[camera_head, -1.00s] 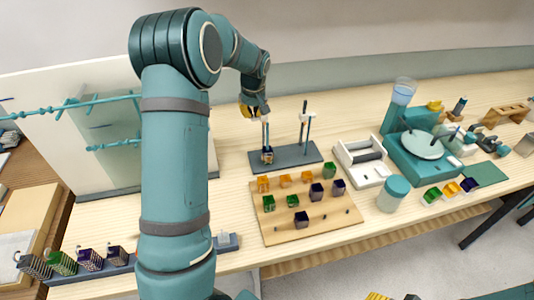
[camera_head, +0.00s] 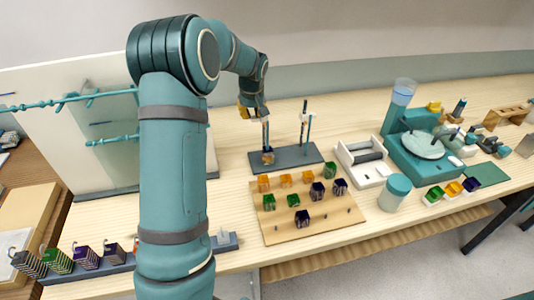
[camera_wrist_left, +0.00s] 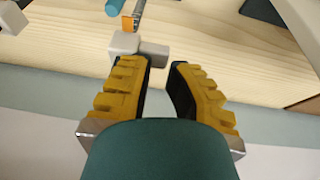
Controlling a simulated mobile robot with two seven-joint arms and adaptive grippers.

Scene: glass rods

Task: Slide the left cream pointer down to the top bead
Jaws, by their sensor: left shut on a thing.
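My left gripper (camera_head: 254,112) is at the top of the left rod (camera_head: 267,136) of a dark stand (camera_head: 293,158). In the left wrist view its yellow-padded fingers (camera_wrist_left: 161,66) are close together at the cream pointer (camera_wrist_left: 152,48), a small pale block. The pointer is tiny in the head view (camera_head: 265,119), high on the rod. An orange bead (camera_head: 268,157) sits low on that rod near the base, with a clear gap below the pointer. The orange bead also shows in the wrist view (camera_wrist_left: 127,22). My right gripper is out of view.
The right rod (camera_head: 307,130) stands close by, with a pale pointer (camera_head: 303,117) on it. A wooden board (camera_head: 330,228) with coloured cubes lies in front. A white tray (camera_head: 346,158) is to the right, and a pale panel (camera_head: 50,150) is at the left.

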